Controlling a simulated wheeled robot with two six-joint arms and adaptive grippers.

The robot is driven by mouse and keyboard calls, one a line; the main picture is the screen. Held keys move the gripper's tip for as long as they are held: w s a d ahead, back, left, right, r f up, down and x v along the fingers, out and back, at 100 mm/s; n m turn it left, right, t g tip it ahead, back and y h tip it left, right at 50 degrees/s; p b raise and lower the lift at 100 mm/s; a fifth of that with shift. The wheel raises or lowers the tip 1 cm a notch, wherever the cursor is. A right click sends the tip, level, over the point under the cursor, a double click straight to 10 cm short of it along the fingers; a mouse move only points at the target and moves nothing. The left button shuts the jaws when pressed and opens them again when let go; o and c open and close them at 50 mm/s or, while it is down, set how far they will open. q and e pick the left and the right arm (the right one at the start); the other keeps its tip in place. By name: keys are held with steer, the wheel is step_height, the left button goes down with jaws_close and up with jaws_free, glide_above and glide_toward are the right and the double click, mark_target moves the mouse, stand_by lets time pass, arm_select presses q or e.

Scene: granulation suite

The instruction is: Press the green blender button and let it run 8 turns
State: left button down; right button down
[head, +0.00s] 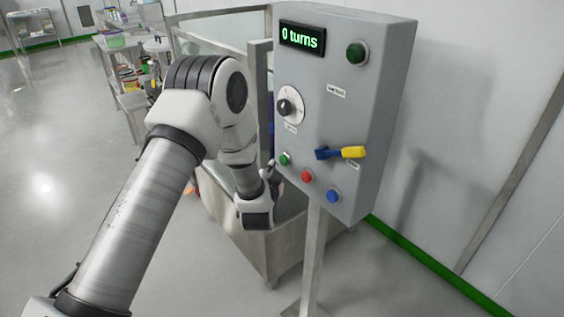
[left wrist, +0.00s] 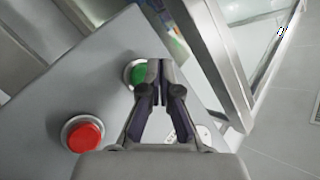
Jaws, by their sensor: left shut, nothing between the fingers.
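The green button (head: 285,159) sits at the lower left of the grey control box (head: 322,110). The box's display (head: 302,38) reads "0 turns". My left gripper (head: 270,168) is beside the green button in the head view. In the left wrist view my left gripper (left wrist: 155,68) is shut and empty, with its fingertips overlapping the right part of the green button (left wrist: 137,74). I cannot tell whether the tips touch it. My right gripper is in neither view.
A red button (head: 306,176) and a blue button (head: 333,196) lie right of the green one. A blue and yellow lever (head: 341,153), a dial (head: 289,106) and a dark green lamp (head: 357,52) are on the box. A metal-framed enclosure (head: 240,235) stands behind my arm.

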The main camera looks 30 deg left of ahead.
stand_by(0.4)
arm_select(q)
steer(key=shift+w+d, duration=0.15)
steer(key=shift+w, duration=0.2)
